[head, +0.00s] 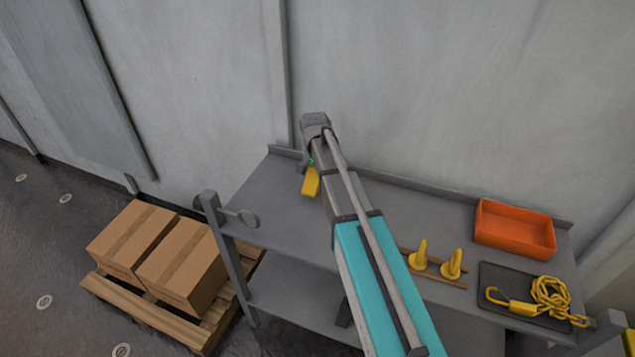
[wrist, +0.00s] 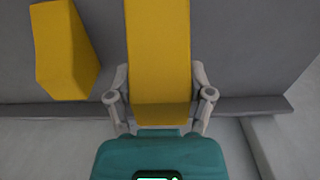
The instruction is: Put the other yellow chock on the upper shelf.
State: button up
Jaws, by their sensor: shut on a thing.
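My gripper (wrist: 160,98) is shut on a yellow chock (wrist: 158,60), with one finger at each side of it in the wrist view. A second yellow chock (wrist: 64,50) is at the upper left of the wrist view, apart from the held one, over the grey surface. In the head view one yellow chock (head: 311,183) shows just below my gripper (head: 310,168), above the left part of the grey upper shelf (head: 262,190). The other chock seems hidden behind my arm there. I cannot tell whether the held chock touches the shelf.
A lower shelf (head: 290,305) is below. Cartons (head: 180,272) on a pallet (head: 150,312) stand left.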

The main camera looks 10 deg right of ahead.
aim_at(315, 182)
jog(key=shift+w+d+f+b, duration=0.2)
jog(key=shift+w+f+b, duration=0.25)
jog(key=shift+f+b, duration=0.35)
jog(key=shift+s+f+b, duration=0.1)
jog(key=shift+f+b, duration=1.1)
jog(key=shift+f, duration=0.05)
jog(key=shift+f, duration=0.15)
jog(key=o, duration=1.3)
jog(key=shift+r, duration=0.2)
notch_tip(315, 182, up, 12)
jog(key=p, duration=1.2)
